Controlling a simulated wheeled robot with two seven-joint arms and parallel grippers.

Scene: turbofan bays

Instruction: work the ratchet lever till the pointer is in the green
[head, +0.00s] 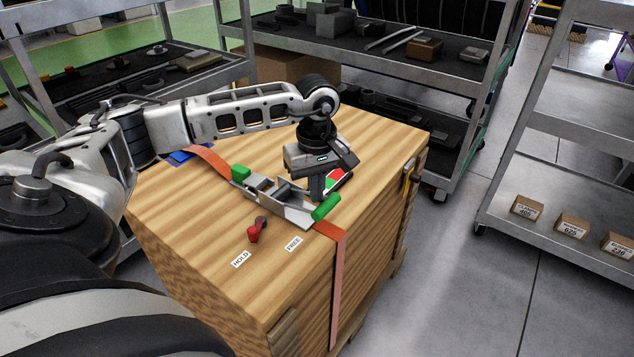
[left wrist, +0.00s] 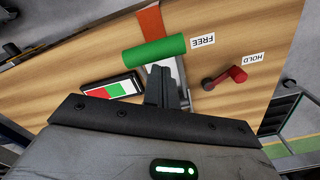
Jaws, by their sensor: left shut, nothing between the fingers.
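The ratchet (head: 270,197) is a grey metal frame on the orange strap over the wooden crate. Its lever ends in a green grip (head: 325,207), which also shows in the left wrist view (left wrist: 153,51). A second green piece (head: 241,173) is at the frame's far left end. The red and green gauge (left wrist: 112,87) lies beside the ratchet; I cannot make out its pointer. My left gripper (head: 317,191) is shut and empty, pointing down over the ratchet just behind the green grip. In the wrist view its fingers (left wrist: 160,86) cover part of the frame. My right gripper is out of view.
A small red-knobbed selector (head: 254,235) stands on the crate top, its knob nearer the HOLD label (head: 241,259) than the FREE label (head: 293,244). Orange strap (head: 338,285) hangs down the crate's side. Shelves (head: 400,65) stand behind; open floor lies right.

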